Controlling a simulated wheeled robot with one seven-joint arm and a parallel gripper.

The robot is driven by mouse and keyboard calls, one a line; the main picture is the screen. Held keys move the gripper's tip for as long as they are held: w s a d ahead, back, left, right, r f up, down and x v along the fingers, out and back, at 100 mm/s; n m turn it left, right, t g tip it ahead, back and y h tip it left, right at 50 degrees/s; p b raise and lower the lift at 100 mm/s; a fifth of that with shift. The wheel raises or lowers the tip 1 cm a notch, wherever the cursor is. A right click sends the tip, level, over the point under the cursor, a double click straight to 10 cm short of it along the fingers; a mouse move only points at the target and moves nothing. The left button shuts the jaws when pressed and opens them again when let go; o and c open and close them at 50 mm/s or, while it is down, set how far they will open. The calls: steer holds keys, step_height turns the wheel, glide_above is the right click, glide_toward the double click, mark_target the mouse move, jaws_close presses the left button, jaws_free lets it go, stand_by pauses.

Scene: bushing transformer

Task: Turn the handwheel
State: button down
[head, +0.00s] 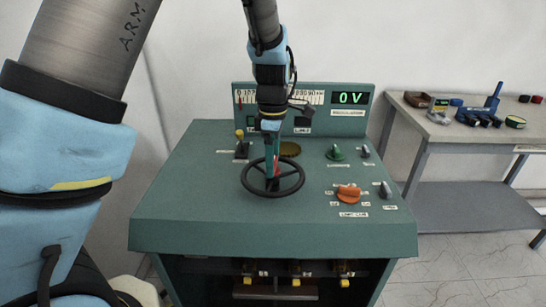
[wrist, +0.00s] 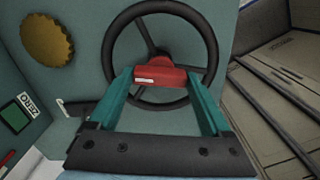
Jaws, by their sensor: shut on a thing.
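The black handwheel (head: 296,186) lies on the sloping top of the teal desk. In the wrist view the handwheel (wrist: 214,45) shows its round rim and spokes. A red block (wrist: 160,77) with a small white label sits over the wheel's middle; I cannot tell how it joins the wheel. My gripper (head: 272,176) points down at the wheel's centre. In the wrist view my gripper (wrist: 158,80) has its two teal fingers on either side of the red block, shut on it. The block hides part of the hub.
The desk (head: 180,205) carries an orange knob (head: 348,191), a green knob (head: 335,153) and a yellow-tipped lever (head: 239,135). A display (head: 351,98) reads 0 V. A workbench (head: 420,126) with tools stands at the right.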

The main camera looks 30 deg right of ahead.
stand_by(0.3)
jaws_free()
step_height(320, 180, up, 11)
steer(key=b, duration=0.2)
steer(key=shift+b, duration=0.4)
steer(key=shift+f, duration=0.1)
steer(key=w+a+f+m, duration=0.2)
steer(key=w+a, duration=0.1)
steer(key=a, duration=0.6)
steer(key=w+a+f+m, duration=0.2)
steer(key=a+m, duration=0.1)
steer(key=a, duration=0.6)
steer(key=s+a+f+m, duration=0.2)
steer(key=a+m, duration=0.1)
steer(key=a, duration=0.5)
steer(key=s+a+f+m+t, duration=0.1)
steer(key=s+a+f+m, duration=0.1)
steer(key=a, duration=0.7)
steer(key=shift+s+a+f+m+t, duration=0.15)
steer(key=shift+s+m+t, duration=0.15)
steer(key=shift+s+m, duration=0.35)
